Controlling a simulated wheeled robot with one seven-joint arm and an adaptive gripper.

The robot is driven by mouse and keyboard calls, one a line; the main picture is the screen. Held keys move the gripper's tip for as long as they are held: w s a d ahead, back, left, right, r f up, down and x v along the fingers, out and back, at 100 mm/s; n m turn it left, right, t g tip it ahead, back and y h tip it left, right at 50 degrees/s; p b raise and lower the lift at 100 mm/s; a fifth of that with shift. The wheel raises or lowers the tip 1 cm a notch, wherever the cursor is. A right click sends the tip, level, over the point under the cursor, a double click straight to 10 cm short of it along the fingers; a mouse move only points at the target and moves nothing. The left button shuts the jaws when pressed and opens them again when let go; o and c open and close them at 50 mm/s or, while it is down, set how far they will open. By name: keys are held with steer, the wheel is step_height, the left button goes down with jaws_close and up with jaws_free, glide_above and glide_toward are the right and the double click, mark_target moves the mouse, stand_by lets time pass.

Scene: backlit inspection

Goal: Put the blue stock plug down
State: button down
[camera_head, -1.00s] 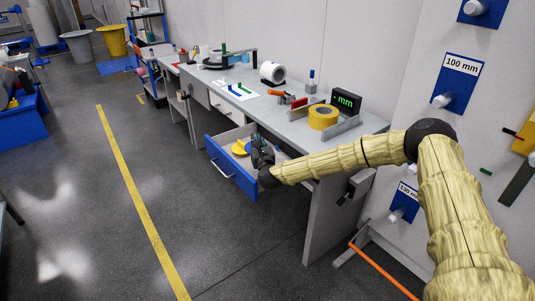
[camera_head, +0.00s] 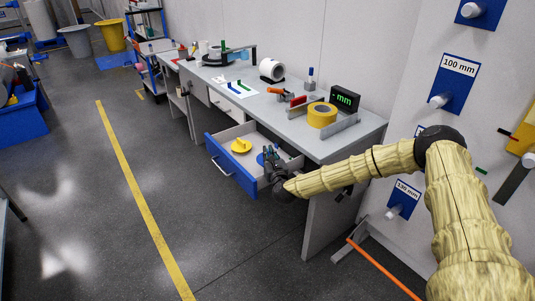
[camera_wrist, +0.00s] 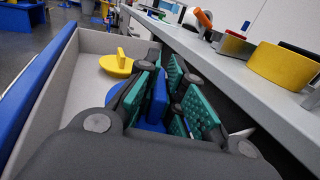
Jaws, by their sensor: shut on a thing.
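The blue stock plug (camera_wrist: 158,97) has an upright fin and a round base. In the wrist view its fin stands between the green pads of my gripper (camera_wrist: 162,90), which is shut on it; the fingers hide part of the base. In the head view my gripper (camera_head: 270,157) reaches into the open drawer (camera_head: 226,167), and the edge of the plug's blue base (camera_head: 260,159) shows beside the fingers. The plug is low in the drawer; I cannot tell whether it touches the floor. A similar yellow plug (camera_head: 241,146) lies farther along in the drawer, also in the wrist view (camera_wrist: 117,63).
The grey workbench (camera_head: 290,128) overhangs the drawer's right side. Bare drawer floor shows around the yellow plug. The floor left of the drawer is clear.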

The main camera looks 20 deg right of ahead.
steer(key=shift+f+b, duration=0.6)
steer(key=shift+b, duration=0.45)
steer(key=c, duration=1.5)
jaws_free()
steer(key=shift+c, duration=0.2)
steer(key=shift+r, duration=0.1)
steer(key=shift+r+p, duration=0.7)
steer(key=shift+p, duration=0.55)
steer(key=s+b, duration=0.2)
steer(key=s, duration=1)
steer(key=shift+a+f, duration=0.2)
steer(key=shift+a, duration=0.05)
